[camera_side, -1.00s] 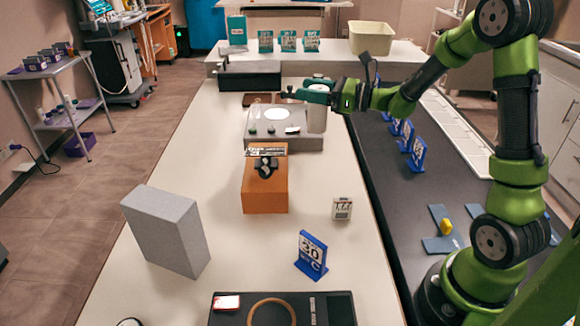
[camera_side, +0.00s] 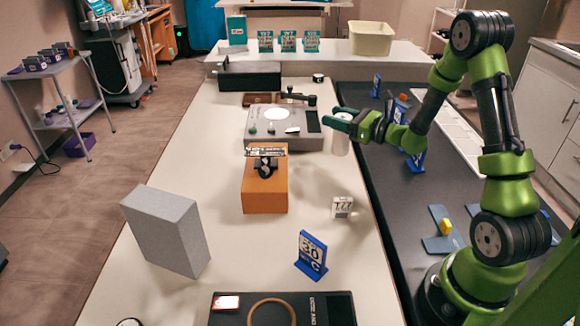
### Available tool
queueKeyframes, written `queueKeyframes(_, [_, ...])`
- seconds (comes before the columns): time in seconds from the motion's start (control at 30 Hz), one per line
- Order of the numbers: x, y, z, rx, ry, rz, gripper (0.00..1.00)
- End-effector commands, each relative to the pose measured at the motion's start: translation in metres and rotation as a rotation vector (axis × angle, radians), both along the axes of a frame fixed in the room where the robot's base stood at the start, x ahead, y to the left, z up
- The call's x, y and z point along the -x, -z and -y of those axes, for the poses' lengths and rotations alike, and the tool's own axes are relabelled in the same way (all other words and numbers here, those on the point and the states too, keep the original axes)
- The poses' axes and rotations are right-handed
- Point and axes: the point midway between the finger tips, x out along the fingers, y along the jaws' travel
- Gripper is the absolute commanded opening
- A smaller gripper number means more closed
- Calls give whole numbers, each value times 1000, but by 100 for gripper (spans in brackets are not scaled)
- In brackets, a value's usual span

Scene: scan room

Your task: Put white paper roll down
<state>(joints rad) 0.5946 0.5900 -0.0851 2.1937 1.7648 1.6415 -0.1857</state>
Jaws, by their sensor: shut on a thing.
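I cannot tell whether the roll's bottom touches the table.
The grey device (camera_side: 262,142) with a round pale plate is just left of the roll. An orange box (camera_side: 265,192) stands in front of it. A small white block (camera_side: 342,207) and a blue 30 sign (camera_side: 312,256) are nearer. A dark counter (camera_side: 394,214) with blue signs lies to the right.

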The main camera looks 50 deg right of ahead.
Motion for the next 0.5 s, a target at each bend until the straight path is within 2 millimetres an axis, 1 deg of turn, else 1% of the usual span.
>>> queueKeyframes(0.03, [0,8,0,-2,0,-1,20])
queueKeyframes(0.17, [0,19,0,-1,0,1,20])
queueKeyframes(0.33, [0,44,0,-3,0,-1,20])
queueKeyframes(0.4, [0,50,0,-1,0,1,20])
queueKeyframes(0.5, [0,52,0,0,0,3,20])
